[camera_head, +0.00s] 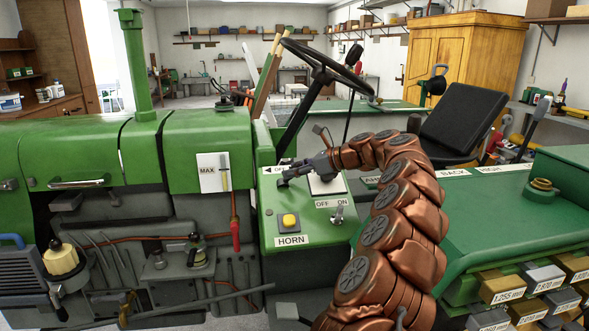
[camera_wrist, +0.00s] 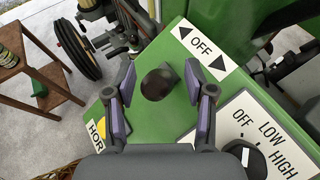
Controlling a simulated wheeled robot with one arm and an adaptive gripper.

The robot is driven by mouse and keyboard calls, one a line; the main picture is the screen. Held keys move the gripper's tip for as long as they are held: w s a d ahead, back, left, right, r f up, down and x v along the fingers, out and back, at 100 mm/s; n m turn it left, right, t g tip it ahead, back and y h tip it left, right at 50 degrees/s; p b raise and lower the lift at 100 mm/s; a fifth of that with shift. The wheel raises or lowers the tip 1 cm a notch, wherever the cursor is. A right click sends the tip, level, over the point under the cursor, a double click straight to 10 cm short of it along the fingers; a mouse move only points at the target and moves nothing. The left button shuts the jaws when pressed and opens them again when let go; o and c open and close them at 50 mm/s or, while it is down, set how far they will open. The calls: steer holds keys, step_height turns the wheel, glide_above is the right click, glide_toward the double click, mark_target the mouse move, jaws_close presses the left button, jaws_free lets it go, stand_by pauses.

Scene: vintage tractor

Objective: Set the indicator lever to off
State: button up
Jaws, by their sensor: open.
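The indicator lever shows in the wrist view as a dark rounded knob (camera_wrist: 158,82) on the green panel. A white label (camera_wrist: 202,47) marked OFF between two arrows lies beyond it, to the upper right. The lever's exact setting is hard to tell from above. My gripper (camera_wrist: 160,92) is open, with one finger on each side of the knob and visible gaps on both sides. In the head view my gripper (camera_head: 288,177) is low over the panel by the same label (camera_head: 272,170), and it hides most of the lever.
The yellow HORN button (camera_head: 289,221) and the OFF/ON toggle (camera_head: 338,213) are nearby on the panel. A dark knob (camera_wrist: 245,158) sits on the white OFF/LOW/HIGH plate (camera_wrist: 262,130). The steering wheel (camera_head: 326,66) rises behind my arm, and the black seat (camera_head: 465,115) is to the right.

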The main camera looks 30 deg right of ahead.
steer(key=shift+c, duration=0.4)
jaws_close()
